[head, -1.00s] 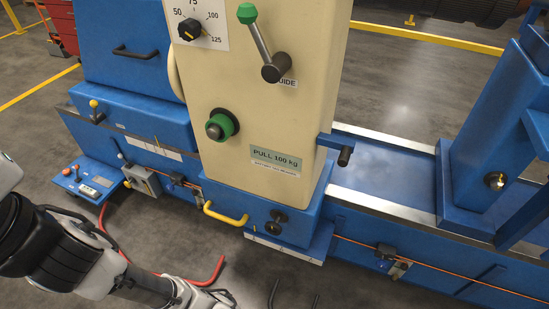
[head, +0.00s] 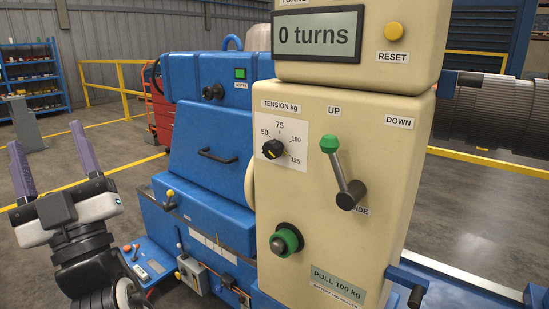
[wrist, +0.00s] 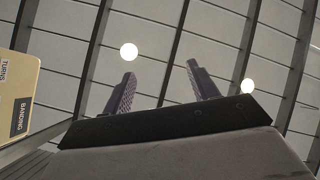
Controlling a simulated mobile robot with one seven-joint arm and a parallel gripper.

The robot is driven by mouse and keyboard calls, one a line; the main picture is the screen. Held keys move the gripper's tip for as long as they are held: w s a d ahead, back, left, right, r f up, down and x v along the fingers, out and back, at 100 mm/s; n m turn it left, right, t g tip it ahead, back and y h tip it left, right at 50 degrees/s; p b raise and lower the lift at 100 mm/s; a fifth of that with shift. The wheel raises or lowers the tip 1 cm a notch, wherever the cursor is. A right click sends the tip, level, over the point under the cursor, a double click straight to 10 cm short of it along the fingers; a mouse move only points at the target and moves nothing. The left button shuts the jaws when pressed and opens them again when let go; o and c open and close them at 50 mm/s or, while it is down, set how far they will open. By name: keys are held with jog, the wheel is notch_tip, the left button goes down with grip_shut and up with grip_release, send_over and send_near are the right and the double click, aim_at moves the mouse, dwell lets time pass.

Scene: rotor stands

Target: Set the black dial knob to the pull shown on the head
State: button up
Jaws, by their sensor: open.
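The black dial knob (head: 274,149) sits on a white scale plate (head: 297,135) marked TENSION kg, with 50, 75, 100 and 125. Its light pointer mark aims to the lower right, at about 125. The plate is on the front of the cream head (head: 330,110). A label (head: 338,282) low on the head reads PULL 100 kg. My gripper (head: 51,138) is open and empty at the left, fingers up, well apart from the knob. The wrist view shows both fingers (wrist: 160,78) against the ceiling; the knob is not in that view.
A crank lever with a green grip (head: 342,175) stands right of the knob. The counter (head: 318,36) above reads 0 turns. A blue cabinet (head: 210,150) fills the space between my gripper and the head.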

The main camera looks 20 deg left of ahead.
jog(key=w+f+m+t+h, duration=0.2)
jog(key=w+m+t+h, duration=0.5)
jog(key=w+m+h, duration=0.35)
jog(key=m+g+h+b, duration=0.1)
jog(key=m+g+h, duration=0.4)
jog(key=m+h, duration=1.2)
send_near(269, 150)
jog(key=w+n+h+p, duration=0.1)
jog(key=w, duration=0.2)
jog(key=w+d+n+h+p, duration=0.1)
jog(key=w+h, duration=0.1)
jog(key=w, duration=0.2)
jog(key=w+d+n+h+p, duration=0.1)
jog(key=w, duration=0.2)
jog(key=shift+w+f+n+p, duration=0.25)
jog(key=shift+f+n+p, duration=0.05)
jog(key=shift+n+p, duration=0.05)
jog(key=c, duration=1)
